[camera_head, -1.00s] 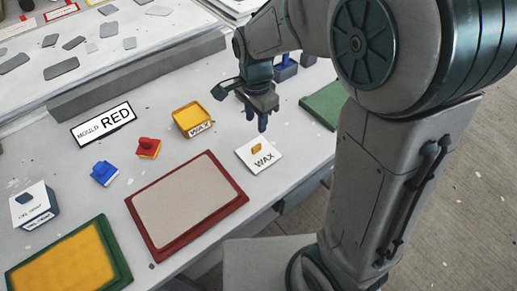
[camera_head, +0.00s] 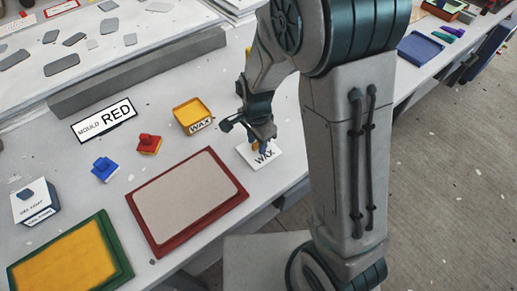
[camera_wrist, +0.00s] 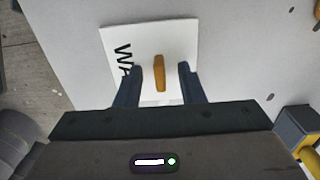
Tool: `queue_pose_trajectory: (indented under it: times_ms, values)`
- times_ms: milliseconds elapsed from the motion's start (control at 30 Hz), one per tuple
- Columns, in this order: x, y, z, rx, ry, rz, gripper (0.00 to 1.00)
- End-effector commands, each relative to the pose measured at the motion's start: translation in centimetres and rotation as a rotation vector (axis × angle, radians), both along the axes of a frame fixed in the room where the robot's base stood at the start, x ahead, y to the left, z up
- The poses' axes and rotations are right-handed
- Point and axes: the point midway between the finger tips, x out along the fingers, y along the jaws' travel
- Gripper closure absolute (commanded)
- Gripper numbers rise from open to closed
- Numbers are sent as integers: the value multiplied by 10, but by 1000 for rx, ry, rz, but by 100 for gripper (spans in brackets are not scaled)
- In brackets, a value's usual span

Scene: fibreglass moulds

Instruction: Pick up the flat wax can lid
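The flat wax can lid (camera_head: 268,160) is a white square with "WAX" lettering, lying on the grey table. Its raised yellow-orange knob (camera_wrist: 160,73) shows in the wrist view between my gripper's two blue fingers. My gripper (camera_head: 262,146) is over the lid, pointing down; it also shows in the wrist view (camera_wrist: 160,78). The fingers are open, with a gap on each side of the knob. In the head view the fingers cover most of the knob, and I cannot tell how high the fingertips are above the lid. The open yellow wax can (camera_head: 191,116) stands to the left, behind the lid.
A red-framed mould (camera_head: 188,200) lies in front and left of the lid. A red block (camera_head: 149,144), a blue block (camera_head: 104,169), a gel coat can (camera_head: 35,203) and a green-framed yellow mould (camera_head: 70,258) stand further left. A grey bar (camera_head: 140,75) runs behind.

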Motion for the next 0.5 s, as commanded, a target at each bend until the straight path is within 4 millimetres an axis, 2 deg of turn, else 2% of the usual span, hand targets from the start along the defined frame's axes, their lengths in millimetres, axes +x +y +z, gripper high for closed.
queue_pose_trajectory:
  times_ms: [100,200,233,500]
  values:
    - [0,0,0,0,0,0,67]
    - [0,0,0,0,0,0,95]
    - [0,0,0,0,0,0,100]
    - [0,0,1,0,0,0,100]
